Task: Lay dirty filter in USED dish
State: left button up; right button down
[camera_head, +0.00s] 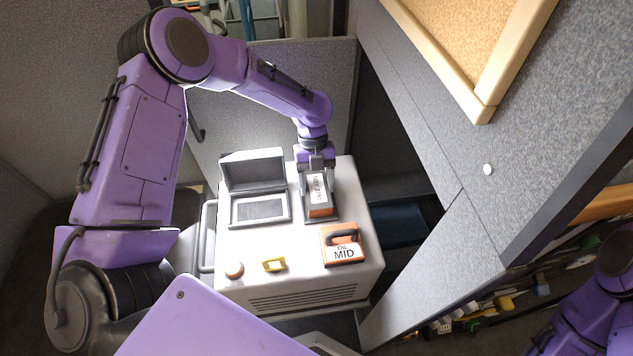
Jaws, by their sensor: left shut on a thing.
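My left gripper (316,172) points down over the back right of a white cabinet top (300,283). It is shut on an orange block with a white label (318,195); the label's lettering is upside down and too small to read. The block is over or in a dark grey tray, of which only an edge shows; I cannot tell whether it touches. To its left stands a grey case (253,172) with its lid up and a dark rectangular panel (259,208) inside. I cannot tell which thing is the dirty filter, and no USED lettering is readable. My right gripper is out of view.
An orange block marked OIL MID (343,248), with a dark handle, lies at the front right of the top. A small yellow piece (274,265) and a round orange knob (234,270) are at the front left. Grey partitions (440,260) stand to the right.

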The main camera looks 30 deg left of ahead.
pick_arm(q)
jog(key=shift+f, duration=0.15)
jog(key=o, duration=1.1)
jog(key=shift+o, duration=0.2)
jog(key=v, duration=1.2)
